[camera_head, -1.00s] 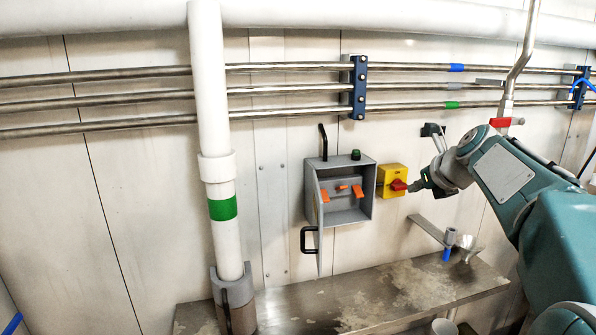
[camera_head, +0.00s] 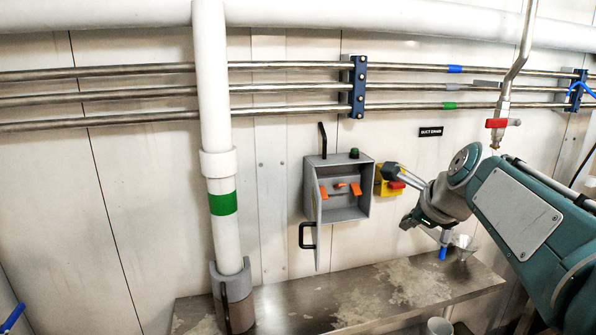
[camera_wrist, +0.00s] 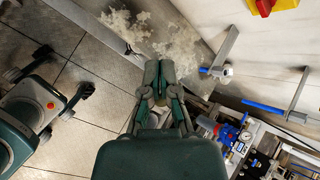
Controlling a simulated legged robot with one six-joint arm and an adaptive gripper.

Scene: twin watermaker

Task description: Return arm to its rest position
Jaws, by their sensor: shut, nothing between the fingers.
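My gripper (camera_wrist: 160,68) is shut and empty in the wrist view, its fingers together over the metal bench's edge. In the head view my teal arm reaches in from the right, and its wrist is bent in front of the wall, right of the grey box. The yellow switch (camera_head: 381,186) with its red knob (camera_head: 397,185) is partly hidden behind my arm's end; it also shows at the top right of the wrist view (camera_wrist: 272,5).
The open grey box (camera_head: 347,207) on the wall holds orange levers. The metal bench (camera_head: 395,285) runs below it. A white vertical pipe (camera_head: 214,130) stands to the left. A red-handled valve (camera_head: 497,123) hangs above my arm.

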